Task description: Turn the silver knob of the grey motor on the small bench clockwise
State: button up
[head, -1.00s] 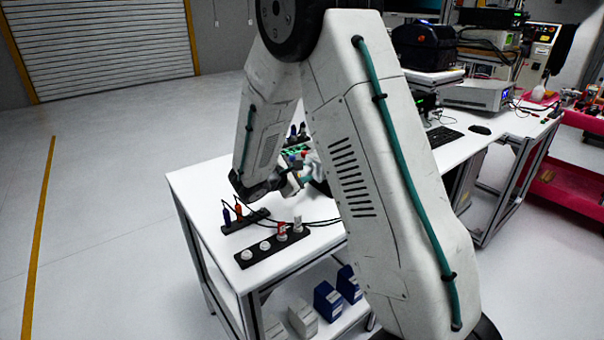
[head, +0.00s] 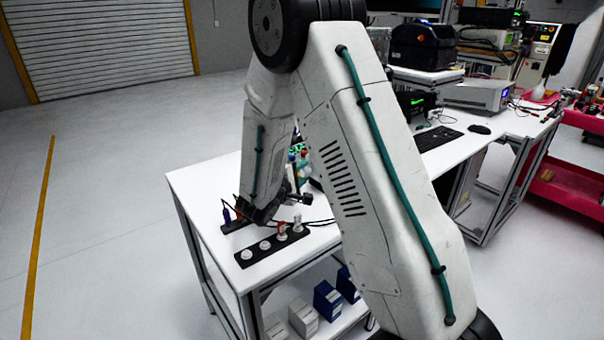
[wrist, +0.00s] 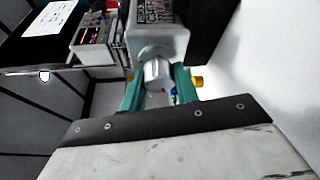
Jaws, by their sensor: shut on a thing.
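The grey motor (wrist: 157,38) is in the upper middle of the wrist view, with a printed label on its side. Its silver knob (wrist: 157,72) points toward the wrist camera. My gripper (wrist: 158,86) has one teal finger on each side of the silver knob and is shut on it. In the head view my arm reaches down over the small bench (head: 205,188). There my arm hides the motor, the knob and most of the fingers, so the grip shows only in the wrist view.
A black strip with white and red sockets (head: 265,246) lies at the bench's front edge, close to my wrist. Cables run across the bench. Blue and white boxes (head: 327,300) stand on the lower shelf. A larger desk with a keyboard (head: 437,138) stands behind.

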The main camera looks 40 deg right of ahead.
dwell(0.3)
jog(key=o, duration=1)
jog(key=shift+c, duration=0.2)
jog(key=v, duration=0.7)
jog(key=shift+s+a, duration=0.2)
jog(key=shift+a, duration=0.1)
